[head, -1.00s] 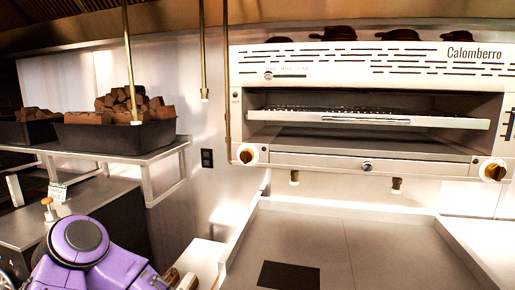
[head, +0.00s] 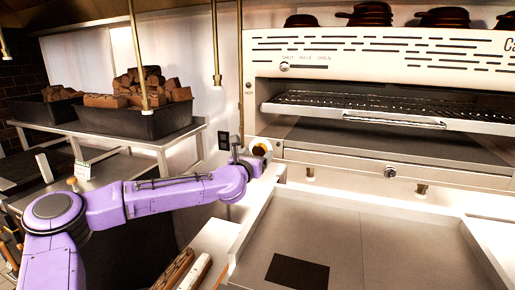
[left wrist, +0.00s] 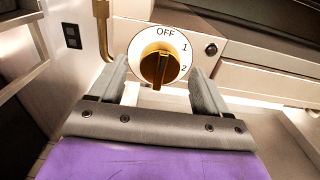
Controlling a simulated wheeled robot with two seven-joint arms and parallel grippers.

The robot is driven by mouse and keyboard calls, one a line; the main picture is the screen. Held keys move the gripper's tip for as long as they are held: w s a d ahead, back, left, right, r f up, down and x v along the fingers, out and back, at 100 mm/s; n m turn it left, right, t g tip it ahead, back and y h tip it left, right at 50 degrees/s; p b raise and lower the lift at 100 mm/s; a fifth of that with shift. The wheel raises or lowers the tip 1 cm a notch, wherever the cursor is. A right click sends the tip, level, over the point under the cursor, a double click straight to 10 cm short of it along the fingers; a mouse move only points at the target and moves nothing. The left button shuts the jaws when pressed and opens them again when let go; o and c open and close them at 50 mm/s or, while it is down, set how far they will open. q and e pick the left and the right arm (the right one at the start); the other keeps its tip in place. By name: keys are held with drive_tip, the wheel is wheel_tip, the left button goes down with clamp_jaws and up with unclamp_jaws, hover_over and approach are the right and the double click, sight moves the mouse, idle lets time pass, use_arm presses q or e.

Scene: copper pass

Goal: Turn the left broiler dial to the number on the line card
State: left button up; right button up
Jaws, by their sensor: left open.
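The left broiler dial (head: 260,148) is at the lower left of the broiler. In the left wrist view the dial (left wrist: 160,68) has a white face marked OFF, 1 and 2 and a dark and gold knob. The knob's bar stands roughly upright, its upper end toward OFF. My left gripper (head: 247,154) is at the dial in the head view. In the left wrist view its open fingers (left wrist: 167,78) stand either side of the knob's lower part; contact is not clear. My right gripper is out of view.
The broiler (head: 400,65) has an open rack and a handle bar. Brass pipes (head: 214,45) hang close to the dial. A shelf (head: 160,140) holds dark bins of brown blocks at left. A steel tray counter (head: 370,240) lies below the broiler.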

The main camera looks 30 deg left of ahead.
use_arm(q)
drive_tip(key=shift+w+a, duration=0.15)
drive_tip(key=shift+w, duration=0.45)
drive_tip(key=shift+s+r, duration=0.1)
drive_tip(key=shift+s, duration=0.15)
drive_tip(key=c, duration=1.1)
drive_tip(key=shift+o, duration=0.2)
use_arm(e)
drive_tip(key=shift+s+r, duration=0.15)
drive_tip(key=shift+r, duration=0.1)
